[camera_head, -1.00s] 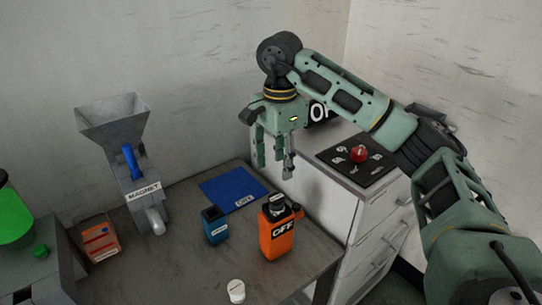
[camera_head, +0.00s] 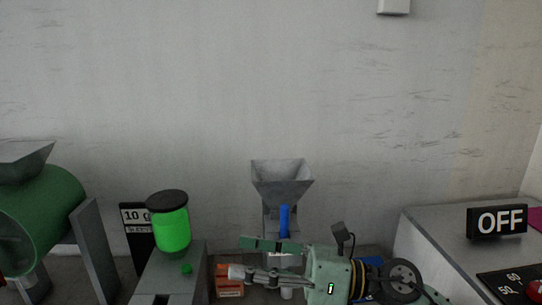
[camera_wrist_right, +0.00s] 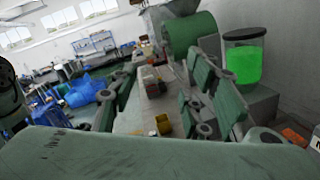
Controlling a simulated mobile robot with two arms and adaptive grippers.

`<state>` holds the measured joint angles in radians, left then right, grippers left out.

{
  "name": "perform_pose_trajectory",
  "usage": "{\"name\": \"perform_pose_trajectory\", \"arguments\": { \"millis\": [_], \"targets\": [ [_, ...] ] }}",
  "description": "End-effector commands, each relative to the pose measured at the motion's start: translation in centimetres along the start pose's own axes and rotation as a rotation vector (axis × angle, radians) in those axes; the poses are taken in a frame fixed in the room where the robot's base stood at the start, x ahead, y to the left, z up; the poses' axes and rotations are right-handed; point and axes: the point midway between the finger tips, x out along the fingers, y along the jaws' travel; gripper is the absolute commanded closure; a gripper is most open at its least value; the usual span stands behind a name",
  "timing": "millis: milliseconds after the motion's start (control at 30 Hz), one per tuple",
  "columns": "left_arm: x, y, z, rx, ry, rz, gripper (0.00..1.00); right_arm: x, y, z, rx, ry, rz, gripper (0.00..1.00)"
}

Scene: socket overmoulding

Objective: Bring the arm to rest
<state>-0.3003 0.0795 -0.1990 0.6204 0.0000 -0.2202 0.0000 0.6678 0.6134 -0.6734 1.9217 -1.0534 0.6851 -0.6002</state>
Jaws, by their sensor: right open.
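My right gripper (camera_head: 240,257) is low in the head view, in front of the grey hopper machine, with its fingers pointing left. The fingers are spread apart. In the right wrist view the open fingers (camera_wrist_right: 160,95) frame a view along the room, and I see nothing gripped between them. My right arm comes in from the lower right and is mostly below the picture. My left gripper is out of view.
Behind the gripper stands the grey hopper (camera_head: 281,180) with a blue handle (camera_head: 284,222). To its left are an orange box (camera_head: 229,287) and a green jar (camera_head: 171,229). At right is a cabinet top (camera_head: 430,230) with an OFF sign (camera_head: 498,221).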

Motion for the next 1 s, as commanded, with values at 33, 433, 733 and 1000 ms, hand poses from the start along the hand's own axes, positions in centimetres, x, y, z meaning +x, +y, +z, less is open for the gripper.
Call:
{"name": "perform_pose_trajectory", "arguments": {
  "millis": [33, 433, 733, 1000],
  "targets": [
    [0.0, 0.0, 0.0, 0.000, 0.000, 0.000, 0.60, 0.1, 0.3, 1.3, 0.110, -0.132, -0.007, 0.56],
    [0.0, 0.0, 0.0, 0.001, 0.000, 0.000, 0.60, -12.6, -9.2, 1.6, 1.123, -1.124, -0.281, 0.56],
    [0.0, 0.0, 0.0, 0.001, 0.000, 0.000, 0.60, -23.9, -11.0, -17.4, 1.847, -1.705, -0.705, 0.56],
    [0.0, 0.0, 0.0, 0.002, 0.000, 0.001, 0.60, -27.8, -3.8, -31.0, -2.166, 1.937, 1.070, 0.56]
  ]
}}
